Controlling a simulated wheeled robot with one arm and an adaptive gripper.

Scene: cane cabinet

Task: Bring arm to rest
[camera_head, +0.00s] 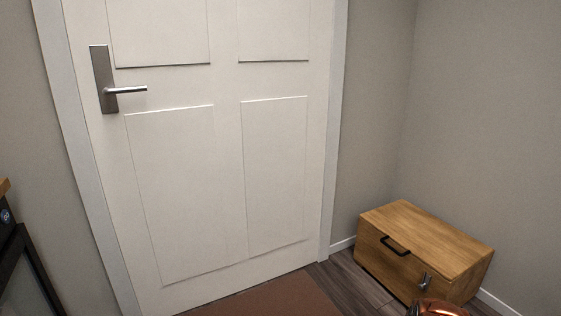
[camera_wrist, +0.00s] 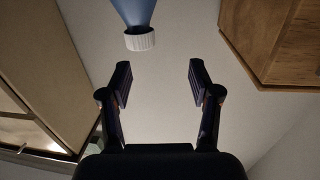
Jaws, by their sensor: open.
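My gripper (camera_wrist: 160,84) shows in the wrist view with its two dark fingers spread wide apart. It is open, and nothing is between the fingers. I cannot make out my gripper or arm in the head view.
In the wrist view, a blue thing with a white ribbed end (camera_wrist: 140,39) is beyond the fingertips. A wooden piece (camera_wrist: 283,45) is upper right. The head view shows a closed white door (camera_head: 185,185), a wooden chest (camera_head: 430,240) and a brown mat (camera_head: 265,298).

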